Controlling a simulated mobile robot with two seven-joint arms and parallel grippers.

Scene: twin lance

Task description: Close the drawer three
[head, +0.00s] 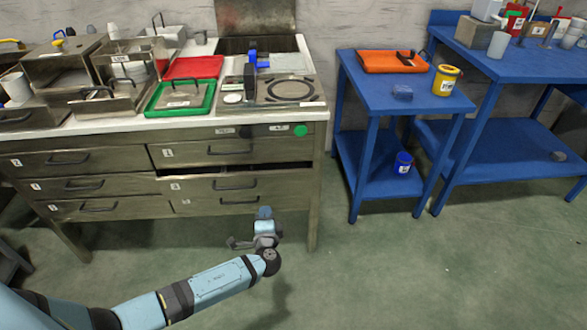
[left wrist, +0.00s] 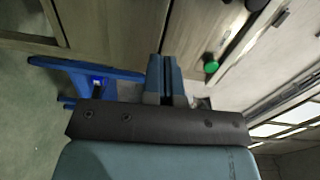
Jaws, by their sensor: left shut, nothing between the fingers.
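The metal drawer cabinet (head: 318,150) has two columns of drawers. In the right column, a dark gap shows above the middle drawer (head: 210,187), which looks partly pulled out; its small label is too blurred to read surely. The top right drawer (head: 200,152) and the left column drawers look shut. My left gripper (head: 264,213) is in front of the cabinet's lower right part, right of the middle drawer's handle (head: 235,184), with no clear contact. In the left wrist view its fingers (left wrist: 167,80) are together and empty, before the grey drawer fronts. My right gripper is out of view.
A blue table (head: 355,100) stands right of the cabinet, with a larger blue workbench (head: 485,75) beyond it. Trays, including a green one (head: 181,110), crowd the cabinet top. The green floor (head: 400,270) in front is clear.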

